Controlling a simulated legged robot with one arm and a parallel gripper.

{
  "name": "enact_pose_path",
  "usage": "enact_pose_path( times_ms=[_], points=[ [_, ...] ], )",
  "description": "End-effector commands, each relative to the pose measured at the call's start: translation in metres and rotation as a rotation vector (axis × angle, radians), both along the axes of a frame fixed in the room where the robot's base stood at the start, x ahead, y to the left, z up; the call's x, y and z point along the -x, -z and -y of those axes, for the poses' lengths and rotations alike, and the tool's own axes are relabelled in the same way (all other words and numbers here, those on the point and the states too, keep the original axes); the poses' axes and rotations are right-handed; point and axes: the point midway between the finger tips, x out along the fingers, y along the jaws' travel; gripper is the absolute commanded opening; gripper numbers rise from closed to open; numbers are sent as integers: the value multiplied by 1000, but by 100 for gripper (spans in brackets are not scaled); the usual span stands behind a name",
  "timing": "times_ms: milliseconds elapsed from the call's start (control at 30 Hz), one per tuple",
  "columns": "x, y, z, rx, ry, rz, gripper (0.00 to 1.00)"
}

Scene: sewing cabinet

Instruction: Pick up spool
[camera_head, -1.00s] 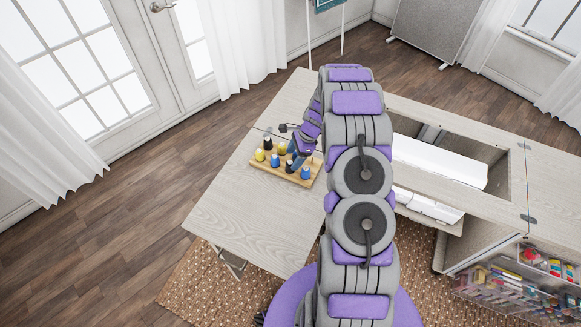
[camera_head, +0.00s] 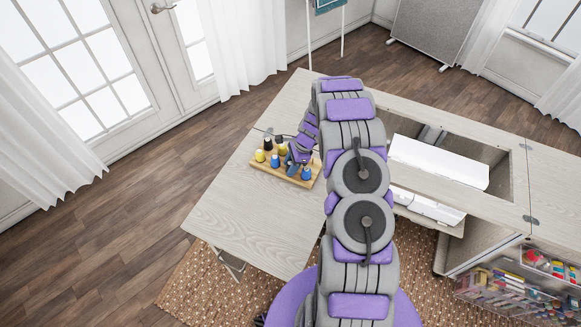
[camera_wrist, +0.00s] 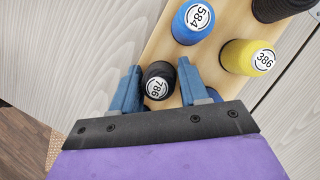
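Several spools of thread stand on a wooden board (camera_head: 258,166) on the cabinet's leaf. In the wrist view a black spool labelled 786 (camera_wrist: 158,82) stands between the two blue fingers of my gripper (camera_wrist: 158,84). The fingers are apart, with a visible gap on the right side of the spool; the left finger is very near it, and I cannot tell if it touches. A blue spool labelled 584 (camera_wrist: 194,22) and a yellow spool labelled 386 (camera_wrist: 248,57) stand beyond the fingertips. In the head view my gripper (camera_head: 292,160) is low over the board and hides part of the spools.
Another black spool (camera_wrist: 280,8) is at the wrist view's top right. The pale leaf (camera_head: 240,215) is clear in front of the board. The cabinet's open well holds a white sewing machine (camera_head: 440,163) to the right. A clear bin of supplies (camera_head: 515,290) is at the lower right.

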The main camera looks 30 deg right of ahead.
Motion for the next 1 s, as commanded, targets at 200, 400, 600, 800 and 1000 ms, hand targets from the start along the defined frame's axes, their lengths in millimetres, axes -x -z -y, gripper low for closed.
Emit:
enact_pose_path(
  times_ms=[200,400,600,800,1000],
  points=[
    [0,0,0,0,0,0,23],
    [0,0,0,0,0,0,11],
    [0,-2,0,0,0,0,11],
    [0,-19,0,2,-1,2,11],
    [0,-56,-1,0,-1,2,11]
  ],
)
